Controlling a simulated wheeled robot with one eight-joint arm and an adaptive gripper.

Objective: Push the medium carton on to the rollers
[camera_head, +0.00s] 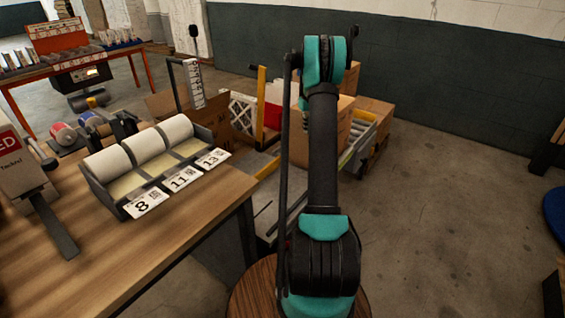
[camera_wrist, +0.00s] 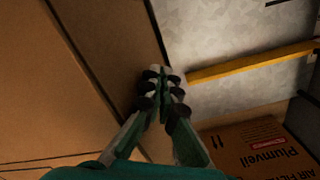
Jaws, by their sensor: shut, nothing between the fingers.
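My gripper (camera_wrist: 162,80) is shut and empty in the wrist view. Its tips are at or close to the edge of a large brown carton surface (camera_wrist: 60,90) on the left; I cannot tell whether they touch. Another brown carton (camera_wrist: 265,150) with "Plumveil" print is at the lower right. In the head view my arm hides the gripper and part of the brown cartons (camera_head: 343,112) behind it. A grey and yellow frame (camera_head: 358,146), possibly the rollers, shows beside them. I cannot tell which carton is the medium one.
A yellow bar (camera_wrist: 250,66) crosses the wrist view at right. A wooden table (camera_head: 190,215) with white rolls (camera_head: 140,152) and number cards stands at left. A yellow-framed cart (camera_head: 262,105) stands left of my arm.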

